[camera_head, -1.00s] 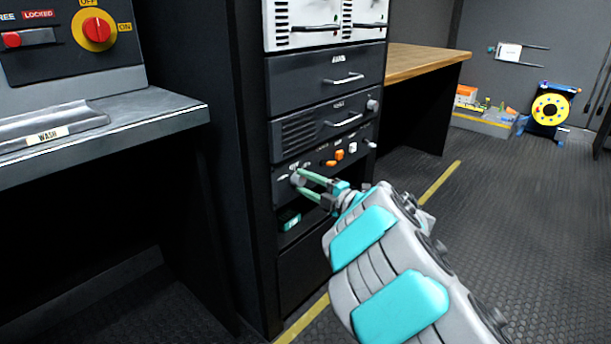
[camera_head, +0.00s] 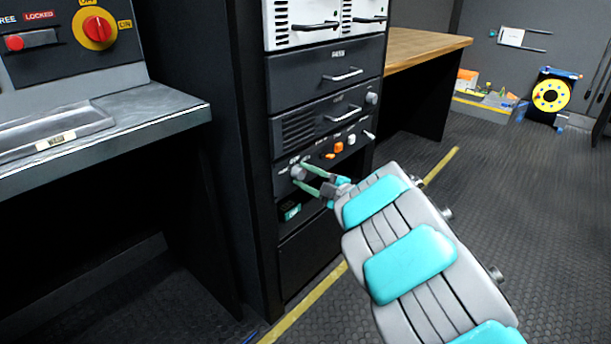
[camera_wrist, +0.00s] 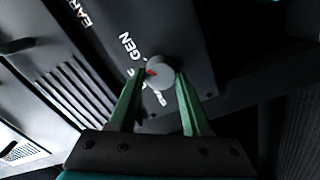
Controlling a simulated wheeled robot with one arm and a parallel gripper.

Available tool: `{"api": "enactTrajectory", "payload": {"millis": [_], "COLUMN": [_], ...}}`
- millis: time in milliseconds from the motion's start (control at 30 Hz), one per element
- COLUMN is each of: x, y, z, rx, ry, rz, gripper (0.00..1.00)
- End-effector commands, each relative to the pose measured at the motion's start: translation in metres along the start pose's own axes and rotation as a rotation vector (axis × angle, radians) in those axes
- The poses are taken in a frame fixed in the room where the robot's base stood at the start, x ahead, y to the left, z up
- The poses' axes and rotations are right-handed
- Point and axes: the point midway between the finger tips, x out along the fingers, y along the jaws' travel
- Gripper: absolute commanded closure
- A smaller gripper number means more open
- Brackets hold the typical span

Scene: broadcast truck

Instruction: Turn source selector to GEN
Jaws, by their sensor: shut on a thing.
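The source selector is a round grey knob (camera_head: 297,173) on the lower black panel of the rack. In the wrist view the knob (camera_wrist: 160,75) has a small red mark on its left side. The white GEN label (camera_wrist: 130,46) is above and left of it; more white lettering below is partly hidden by a finger. My gripper (camera_head: 300,174) reaches in from the right, and its green fingers are on either side of the knob. The wrist view shows the fingertips (camera_wrist: 158,78) closed against the knob. I cannot tell exactly which label the red mark points at.
Orange and white switches (camera_head: 338,147) are right of the knob on the same panel. Drawer handles (camera_head: 343,75) stick out above. A small green-lit device (camera_head: 291,212) sits below. A grey desk (camera_head: 150,112) is at left; the floor at right is open.

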Motion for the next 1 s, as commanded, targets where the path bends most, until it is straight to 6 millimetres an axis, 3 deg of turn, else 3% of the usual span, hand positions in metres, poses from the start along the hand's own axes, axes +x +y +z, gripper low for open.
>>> {"api": "enactTrajectory", "payload": {"millis": [233, 267, 500, 833, 1000], "x": [0.0, 0.0, 0.0, -0.003, -0.019], "y": [-0.001, -0.001, 0.0, 0.0, 0.0], "z": [0.001, 0.001, 0.0, 0.001, 0.002], "rx": [0.001, 0.001, 0.0, -0.001, -0.002], "ry": [-0.002, -0.001, -0.001, -0.002, -0.004], "rz": [-0.001, -0.001, -0.001, -0.001, 0.0], "gripper": [1.0, 0.48, 0.22, 0.22, 0.22]}}
